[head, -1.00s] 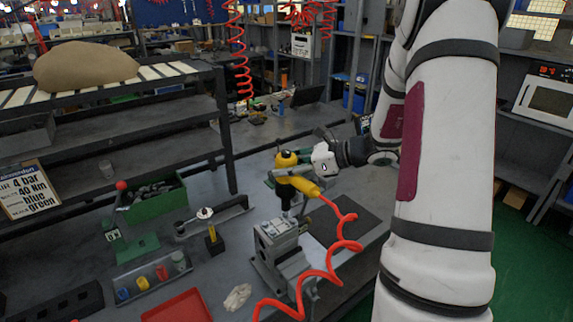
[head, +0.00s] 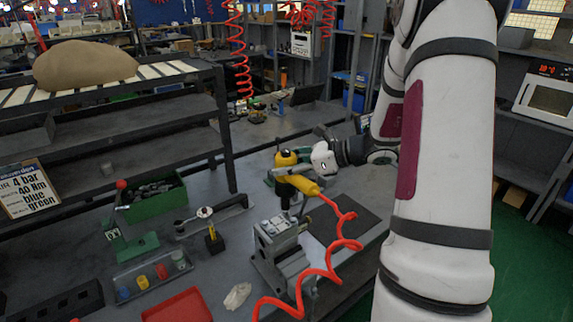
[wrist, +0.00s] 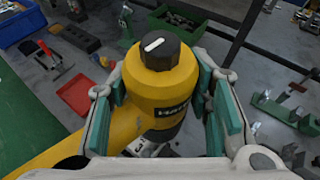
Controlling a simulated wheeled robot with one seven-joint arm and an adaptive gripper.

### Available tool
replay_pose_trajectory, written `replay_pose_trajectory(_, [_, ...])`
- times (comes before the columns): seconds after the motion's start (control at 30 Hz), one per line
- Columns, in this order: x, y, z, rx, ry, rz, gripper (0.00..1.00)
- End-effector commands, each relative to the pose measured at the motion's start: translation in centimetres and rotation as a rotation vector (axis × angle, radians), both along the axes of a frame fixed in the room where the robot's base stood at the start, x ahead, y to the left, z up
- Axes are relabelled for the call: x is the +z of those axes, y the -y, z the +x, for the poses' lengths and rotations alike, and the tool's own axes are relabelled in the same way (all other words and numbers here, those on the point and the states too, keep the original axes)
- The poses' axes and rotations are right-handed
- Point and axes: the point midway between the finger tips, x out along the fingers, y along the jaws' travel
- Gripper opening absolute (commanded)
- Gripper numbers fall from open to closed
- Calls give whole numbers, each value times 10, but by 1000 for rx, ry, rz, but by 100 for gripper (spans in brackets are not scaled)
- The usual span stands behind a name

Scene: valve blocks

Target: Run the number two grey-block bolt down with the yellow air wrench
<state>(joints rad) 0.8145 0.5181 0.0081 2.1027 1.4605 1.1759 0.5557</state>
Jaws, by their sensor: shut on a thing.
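The yellow air wrench (head: 289,160) is upright in the head view, with its dark nose pointing down and a coiled red hose running from its handle. My gripper (head: 312,161) is shut on its body from the right. In the wrist view, the wrench (wrist: 160,85) fills the middle between my green-padded fingers (wrist: 165,103), with a black knob on top. The grey block (head: 277,236) sits below and slightly left of the wrench, with bolt positions on its light top face. The wrench tip seems close to the block's far end; contact and bolt number cannot be told.
A red tray (head: 180,305), a crumpled rag (head: 237,296) and a rack of coloured caps (head: 152,279) lie left of the block. A torque wrench (head: 212,214) and a green bin (head: 152,199) stand farther back. The red hose (head: 330,274) loops across the block's right side.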

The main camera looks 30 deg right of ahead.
Motion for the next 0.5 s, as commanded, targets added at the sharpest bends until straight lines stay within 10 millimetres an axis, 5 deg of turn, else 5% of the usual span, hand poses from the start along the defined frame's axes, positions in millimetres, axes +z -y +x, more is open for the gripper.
replay_pose_trajectory(0.5, [-7,0,1,-1,4,1,0])
